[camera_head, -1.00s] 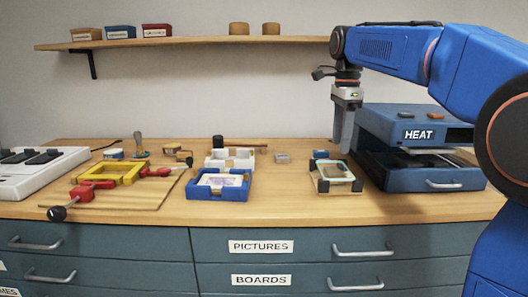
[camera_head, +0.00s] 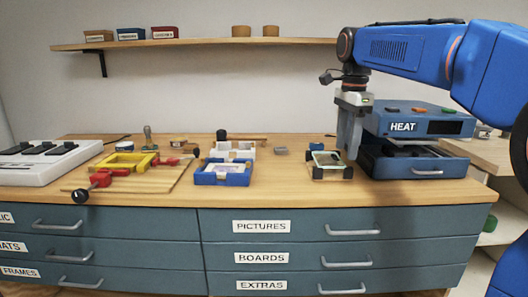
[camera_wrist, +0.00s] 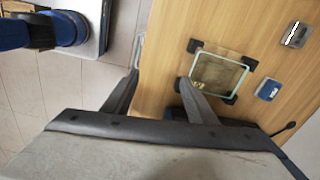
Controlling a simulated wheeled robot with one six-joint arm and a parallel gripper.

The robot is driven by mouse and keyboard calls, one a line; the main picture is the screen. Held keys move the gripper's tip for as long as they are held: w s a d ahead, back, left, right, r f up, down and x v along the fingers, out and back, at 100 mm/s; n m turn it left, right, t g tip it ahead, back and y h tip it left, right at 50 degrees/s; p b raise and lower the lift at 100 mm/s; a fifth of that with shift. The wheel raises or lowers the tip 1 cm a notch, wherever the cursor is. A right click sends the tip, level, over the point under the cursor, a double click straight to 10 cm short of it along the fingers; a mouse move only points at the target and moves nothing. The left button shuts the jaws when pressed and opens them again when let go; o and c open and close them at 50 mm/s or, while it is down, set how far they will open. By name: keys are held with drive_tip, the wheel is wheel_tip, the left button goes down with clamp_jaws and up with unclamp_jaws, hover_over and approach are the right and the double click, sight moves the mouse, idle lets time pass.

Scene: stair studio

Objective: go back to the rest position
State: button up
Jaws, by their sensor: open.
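My gripper (camera_head: 350,155) hangs pointing down in the head view, just left of the blue heat press (camera_head: 415,137). It is open, with no object visible between its fingers. In the wrist view the two fingers of my gripper (camera_wrist: 158,92) are spread wide apart. A glass-topped square piece with black corner pieces (camera_head: 327,160) lies on the worktop just left of the gripper. In the wrist view the same glass piece (camera_wrist: 218,73) lies beyond the right finger.
Clamps and a yellow frame (camera_head: 128,162) lie on a board at the left. A blue tray (camera_head: 224,172) sits mid-worktop. A white device (camera_head: 45,161) stands at the left end. A shelf (camera_head: 210,43) runs along the wall. The worktop front edge drops to drawers (camera_head: 262,226).

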drive_tip(key=s+d+f+n+t, duration=0.2)
drive_tip(key=s+f+n, duration=0.6)
drive_tip(key=s+f, duration=0.4)
drive_tip(key=s+d+f+n+t, duration=0.2)
drive_tip(key=s+d+f+n, duration=0.2)
drive_tip(key=s+f+n, duration=0.4)
drive_tip(key=s+f, duration=0.5)
drive_tip(key=s, duration=0.6)
drive_tip(key=shift+n, duration=0.3)
